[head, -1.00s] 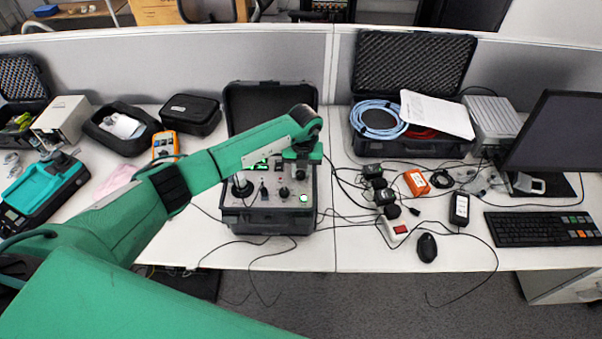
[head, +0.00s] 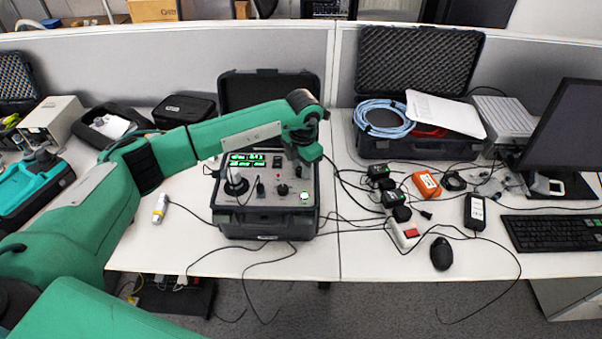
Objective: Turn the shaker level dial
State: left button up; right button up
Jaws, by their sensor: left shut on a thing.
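The calibration unit (head: 267,222) is an open black case standing on the table, with a grey control panel. Its panel shows lit green displays (head: 247,160), a large black knob (head: 236,184), a small black knob (head: 283,189) and a round green-lit button (head: 304,196). My left gripper (head: 297,176) points down at the panel's right part, behind the small knob. It is shut on what appears to be the shaker level dial; the gripper hides the dial and the contact. My right gripper is not in view.
Cables run from the unit over the table's front edge. Black adapters (head: 381,178), an orange box (head: 426,184), a power strip (head: 403,232) and a mouse (head: 441,254) lie to the right. A case with blue cable (head: 383,120) stands behind.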

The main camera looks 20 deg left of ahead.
pick_arm(q)
jog(key=shift+m+b, duration=0.55)
jog(key=shift+m, duration=0.05)
jog(key=o, duration=0.7)
